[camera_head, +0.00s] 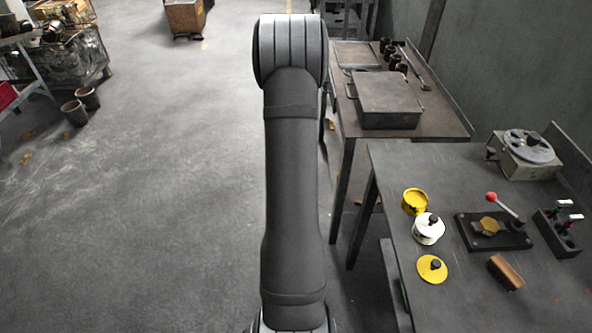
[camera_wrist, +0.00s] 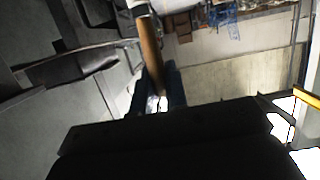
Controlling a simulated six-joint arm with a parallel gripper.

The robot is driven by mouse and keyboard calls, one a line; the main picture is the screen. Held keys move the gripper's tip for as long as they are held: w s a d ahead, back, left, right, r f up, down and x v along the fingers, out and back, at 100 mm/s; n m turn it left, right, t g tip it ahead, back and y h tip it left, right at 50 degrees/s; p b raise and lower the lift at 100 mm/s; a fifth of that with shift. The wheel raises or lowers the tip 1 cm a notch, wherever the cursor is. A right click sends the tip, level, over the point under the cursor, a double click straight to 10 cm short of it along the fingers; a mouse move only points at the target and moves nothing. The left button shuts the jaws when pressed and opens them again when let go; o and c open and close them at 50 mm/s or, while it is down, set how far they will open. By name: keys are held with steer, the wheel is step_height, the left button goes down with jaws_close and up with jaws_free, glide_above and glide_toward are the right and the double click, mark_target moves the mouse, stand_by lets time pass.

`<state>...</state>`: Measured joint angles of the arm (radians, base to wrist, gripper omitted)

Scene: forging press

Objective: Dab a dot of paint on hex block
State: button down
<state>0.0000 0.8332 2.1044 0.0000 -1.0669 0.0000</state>
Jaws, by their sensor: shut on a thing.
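The hex block (camera_head: 488,226), brass-coloured, sits in a black fixture (camera_head: 480,242) with a red-knobbed lever (camera_head: 508,208) on the right table. An open yellow paint tin (camera_head: 415,204) stands left of the fixture. A yellow lid (camera_head: 431,269) with a black knob lies flat nearer the front. My gripper shows only in the wrist view (camera_wrist: 157,100), dark, its fingers shut on a slim brown-handled tool (camera_wrist: 151,52), seemingly a brush. The head view does not show how far my gripper is from the block.
A copper-brown block (camera_head: 505,272) lies in front of the fixture. A turntable device (camera_head: 526,153) stands behind. Open floor lies left.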

steer(key=s+d+r+m+h, duration=0.3)
steer(key=d+r, duration=0.2)
steer(key=d, duration=0.5)
steer(key=s+d+r+m+h, duration=0.3)
steer(key=s+d+r, duration=0.15)
steer(key=d, duration=0.55)
steer(key=s+d+r+m+g+h, duration=0.2)
steer(key=s+d+r+m+h, duration=0.5)
steer(key=s+d, duration=0.55)
steer(key=shift+n+y, duration=0.6)
steer(key=shift+n, duration=0.3)
steer(key=shift+d+f, duration=0.15)
steer(key=shift+f, duration=1.05)
steer(key=shift+d+f, duration=0.1)
steer(key=shift+f, duration=1.05)
steer(key=shift+f, duration=0.75)
step_height(320, 180, up, 7)
steer(key=shift+w, duration=0.15)
